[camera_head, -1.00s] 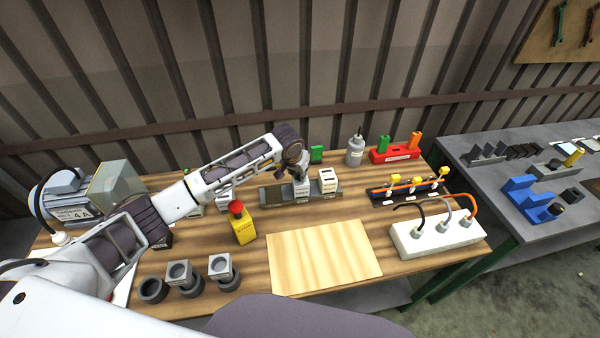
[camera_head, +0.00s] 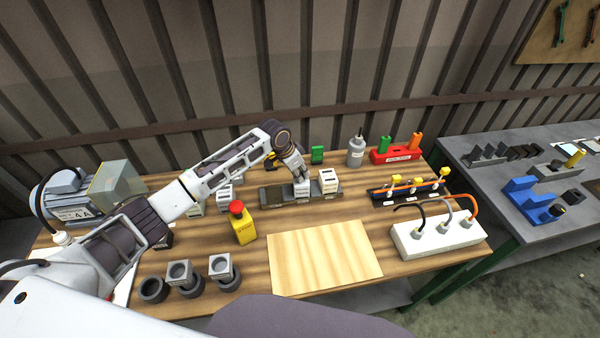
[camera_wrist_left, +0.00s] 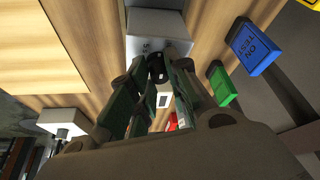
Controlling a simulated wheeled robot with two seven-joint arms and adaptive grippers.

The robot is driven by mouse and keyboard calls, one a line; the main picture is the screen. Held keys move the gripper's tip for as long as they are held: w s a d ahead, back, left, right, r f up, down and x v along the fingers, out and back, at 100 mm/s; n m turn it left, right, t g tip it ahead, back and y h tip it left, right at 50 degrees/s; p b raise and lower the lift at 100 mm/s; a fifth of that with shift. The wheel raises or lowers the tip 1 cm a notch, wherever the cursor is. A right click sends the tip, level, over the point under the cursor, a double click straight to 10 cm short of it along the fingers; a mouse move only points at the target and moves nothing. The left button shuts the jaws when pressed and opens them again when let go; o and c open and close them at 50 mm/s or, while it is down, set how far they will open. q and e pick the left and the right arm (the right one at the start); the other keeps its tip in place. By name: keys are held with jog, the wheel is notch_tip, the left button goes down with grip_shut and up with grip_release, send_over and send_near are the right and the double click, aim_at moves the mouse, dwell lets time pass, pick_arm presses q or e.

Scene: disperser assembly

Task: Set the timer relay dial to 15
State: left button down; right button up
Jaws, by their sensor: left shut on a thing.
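The timer relay, a small grey-white box (camera_head: 302,191), sits on a dark rail (camera_head: 271,197) at the back middle of the table in the head view. My left gripper (camera_head: 299,176) comes down on its top from the upper left, tilted. In the left wrist view, the relay's pale housing (camera_wrist_left: 157,24) is at the top, and my left gripper's fingers (camera_wrist_left: 157,76) are closed on a small dark dial (camera_wrist_left: 156,66) beside it. The fingers hide most of the dial, and I cannot read its setting. My right gripper is not in view.
A white module (camera_head: 328,181) stands close to the right of the relay on the rail. A yellow emergency-stop box (camera_head: 243,230) stands front left. A bare wooden board (camera_head: 325,257) lies in front. A blue block (camera_wrist_left: 254,46) and a green block (camera_wrist_left: 222,86) show in the left wrist view.

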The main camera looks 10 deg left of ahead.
pick_arm(q)
jog(key=shift+w+m+g+h, duration=0.1)
jog(key=shift+m+g+h, duration=0.4)
jog(key=shift+m, duration=1.5)
jog(key=shift+a+m+g+b, duration=0.1)
jog(key=shift+m+g+b, duration=0.75)
jog(key=shift+m, duration=1.05)
jog(key=shift+w+m+g+b, duration=0.1)
jog(key=shift+m+g+b, duration=0.55)
jog(key=shift+m, duration=0.6)
jog(key=shift+w+m+g+b, duration=0.1)
jog(key=shift+m+g+b, duration=0.2)
jog(key=shift+m+b, duration=0.75)
jog(key=shift+m+g+y+b, duration=0.35)
jog(key=shift+m+b, duration=0.4)
jog(key=shift+m, duration=0.6)
jog(key=shift+m+g+y+b, duration=0.15)
jog(key=shift+m+g+b, duration=0.45)
jog(key=shift+m, duration=0.75)
